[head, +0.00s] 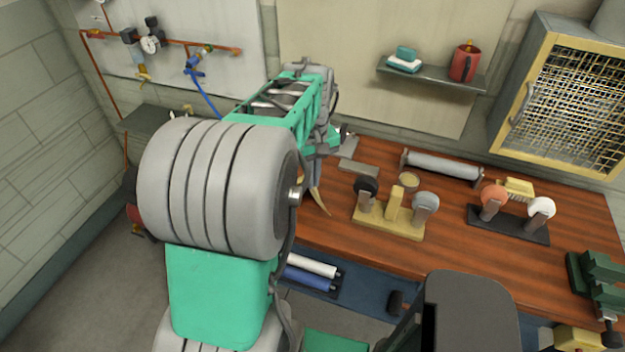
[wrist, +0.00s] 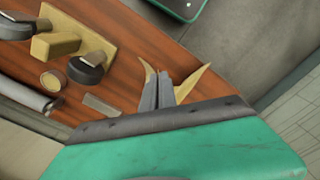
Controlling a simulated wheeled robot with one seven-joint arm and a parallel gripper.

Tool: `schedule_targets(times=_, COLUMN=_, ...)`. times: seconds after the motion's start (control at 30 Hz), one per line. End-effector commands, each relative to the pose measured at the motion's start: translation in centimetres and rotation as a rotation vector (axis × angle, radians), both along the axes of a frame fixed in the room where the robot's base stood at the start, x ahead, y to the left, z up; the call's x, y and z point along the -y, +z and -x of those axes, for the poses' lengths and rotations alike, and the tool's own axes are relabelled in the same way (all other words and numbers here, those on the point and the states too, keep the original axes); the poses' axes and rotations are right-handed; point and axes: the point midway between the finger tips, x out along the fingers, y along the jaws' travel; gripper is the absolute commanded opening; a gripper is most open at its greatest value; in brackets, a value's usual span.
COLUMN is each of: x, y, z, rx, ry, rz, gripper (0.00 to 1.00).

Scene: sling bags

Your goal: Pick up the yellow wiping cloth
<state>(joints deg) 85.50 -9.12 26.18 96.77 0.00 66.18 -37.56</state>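The yellow wiping cloth (wrist: 192,83) shows in the wrist view as two pointed yellow flaps, one on each side of my gripper's grey fingers. My gripper (wrist: 161,82) has its fingers close together, with the cloth pinched at them. In the head view a narrow yellow tip of the cloth (head: 319,201) shows below my gripper (head: 313,172), over the left end of the workbench. The rest of the cloth is hidden behind the fingers and my arm.
The wooden workbench (head: 460,245) carries a yellow-based stand (head: 388,217), a dark-based stand (head: 508,223), a grey roller (head: 440,166) and a green vise (head: 597,275). A shelf (head: 430,77) and a mesh-door cabinet (head: 565,105) hang on the wall behind.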

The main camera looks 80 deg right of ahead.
Motion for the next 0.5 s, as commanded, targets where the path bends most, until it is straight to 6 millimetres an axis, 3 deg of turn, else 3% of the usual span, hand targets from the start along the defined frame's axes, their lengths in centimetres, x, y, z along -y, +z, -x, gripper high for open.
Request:
schedule_targets(times=0.03, x=0.1, y=2.9, z=0.0, rx=0.0, ry=0.0, rz=0.003, gripper=0.0)
schedule_targets(times=0.1, x=0.0, y=4.7, z=0.0, rx=0.0, ry=0.0, rz=0.001, gripper=0.0)
schedule_targets(times=0.27, x=0.0, y=5.8, z=0.0, rx=0.0, ry=0.0, rz=0.001, gripper=0.0)
schedule_targets(times=0.5, x=0.1, y=11.8, z=0.0, rx=0.0, ry=0.0, rz=0.005, gripper=0.0)
